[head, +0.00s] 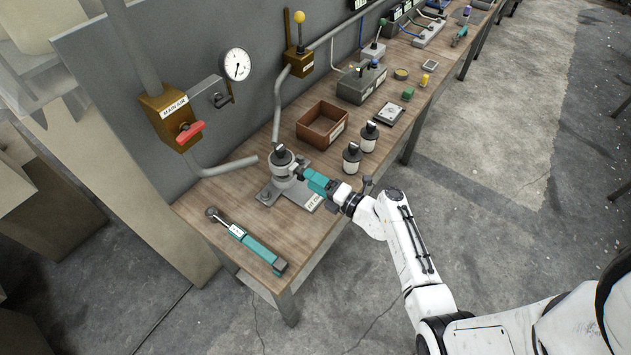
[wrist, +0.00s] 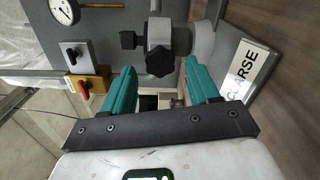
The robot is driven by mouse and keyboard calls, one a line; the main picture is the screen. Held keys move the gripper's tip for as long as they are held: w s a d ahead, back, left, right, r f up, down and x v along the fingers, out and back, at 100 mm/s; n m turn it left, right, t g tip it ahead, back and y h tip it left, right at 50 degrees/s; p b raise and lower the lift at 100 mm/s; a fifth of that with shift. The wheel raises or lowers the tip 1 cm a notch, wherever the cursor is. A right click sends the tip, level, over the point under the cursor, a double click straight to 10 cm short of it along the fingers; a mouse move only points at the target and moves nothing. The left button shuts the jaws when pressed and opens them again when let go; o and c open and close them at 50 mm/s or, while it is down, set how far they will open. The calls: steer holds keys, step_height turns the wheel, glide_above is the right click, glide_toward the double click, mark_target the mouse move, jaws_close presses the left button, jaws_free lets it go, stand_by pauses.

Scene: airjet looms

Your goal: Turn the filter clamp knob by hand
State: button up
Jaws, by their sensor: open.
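The filter clamp knob (wrist: 160,62) is a black, star-shaped knob on the grey filter body in the wrist view. My gripper (wrist: 161,78) is open, with one teal finger to each side below the knob in that view. The knob lies between the fingertip directions, and I see no finger closed on it; whether one touches it I cannot tell. In the head view the grey filter unit (head: 282,159) stands on a flat base plate on the bench. My gripper (head: 303,174) reaches it from the right there and largely hides the knob.
Two dark-capped bottles (head: 352,158) and a brown tray (head: 322,124) stand behind the filter. A teal-handled wrench (head: 250,243) lies at the bench's near end. A red-handled main air valve (head: 185,132) and a gauge (head: 236,64) are on the panel. A COARSE label (wrist: 245,68) is beside the filter.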

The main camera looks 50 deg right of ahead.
stand_by(0.3)
steer(key=shift+w, duration=1)
steer(key=shift+c, duration=0.2)
steer(key=c, duration=0.7)
steer(key=n+b, duration=0.1)
steer(key=n, duration=0.1)
steer(key=shift+f+n, duration=0.15)
steer(key=shift+n, duration=0.15)
steer(key=o, duration=0.5)
steer(key=shift+n, duration=0.3)
steer(key=shift+c, duration=0.2)
steer(key=o, duration=0.4)
steer(key=shift+c, duration=0.2)
